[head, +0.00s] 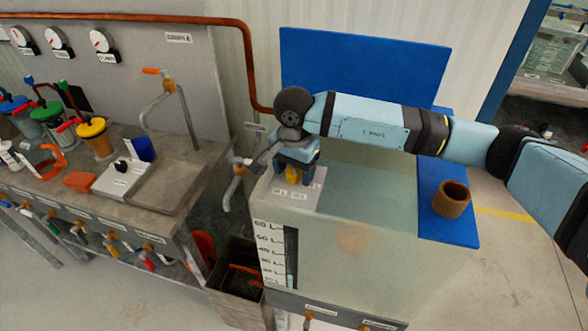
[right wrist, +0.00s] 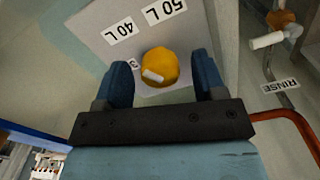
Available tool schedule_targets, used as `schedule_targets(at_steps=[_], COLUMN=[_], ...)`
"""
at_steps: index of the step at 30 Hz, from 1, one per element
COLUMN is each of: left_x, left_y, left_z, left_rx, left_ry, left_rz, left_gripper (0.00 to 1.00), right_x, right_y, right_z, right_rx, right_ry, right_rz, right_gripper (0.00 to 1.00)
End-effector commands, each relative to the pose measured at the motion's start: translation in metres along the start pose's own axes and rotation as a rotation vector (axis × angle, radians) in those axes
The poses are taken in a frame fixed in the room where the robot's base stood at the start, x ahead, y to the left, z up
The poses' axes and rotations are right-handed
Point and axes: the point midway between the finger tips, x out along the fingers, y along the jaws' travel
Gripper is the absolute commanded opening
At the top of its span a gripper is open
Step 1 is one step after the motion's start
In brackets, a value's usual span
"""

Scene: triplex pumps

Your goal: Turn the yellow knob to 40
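The yellow knob (head: 293,174) sits on a light panel (head: 312,197) at the tank's left end. In the right wrist view the knob (right wrist: 164,64) carries a white mark low on its face, toward the left. Labels 40 L (right wrist: 118,31) and 50 L (right wrist: 166,11) are on the panel beyond it; another label beside the knob is partly hidden. My right gripper (head: 296,164) is above the knob. Its two blue fingers (right wrist: 165,78) are apart, one on each side of the knob, with gaps visible. I cannot tell their height above the panel. My left gripper is not in view.
The glass tank (head: 370,245) has a litre scale (head: 270,250) on its front. A brown cup (head: 452,199) stands on the blue ledge at right. A tap (head: 236,180) is left of the knob. A workbench (head: 130,185) with jars and valves fills the left.

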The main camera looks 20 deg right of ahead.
Motion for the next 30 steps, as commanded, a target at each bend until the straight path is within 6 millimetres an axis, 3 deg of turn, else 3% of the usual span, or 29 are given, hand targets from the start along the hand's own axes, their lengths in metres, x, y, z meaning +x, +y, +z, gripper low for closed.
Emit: schedule_targets(at_steps=[11, 14, 24, 30], left_x=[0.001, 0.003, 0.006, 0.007], left_y=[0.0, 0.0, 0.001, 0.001], left_z=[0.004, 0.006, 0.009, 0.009], left_rx=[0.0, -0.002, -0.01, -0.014], left_ry=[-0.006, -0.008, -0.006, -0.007], left_rz=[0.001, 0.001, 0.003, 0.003], left_gripper=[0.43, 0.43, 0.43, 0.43], right_x=[-0.007, -0.021, -0.098, -0.128], right_y=[0.0, -0.001, -0.001, 0.0], right_z=[0.0, 0.0, 0.0, 0.0], right_rx=[-0.001, -0.001, -0.001, 0.0], right_ry=[0.001, 0.002, 0.002, 0.001], right_rz=[0.0, -0.003, -0.004, -0.001], right_gripper=[0.63, 0.63, 0.63, 0.63])
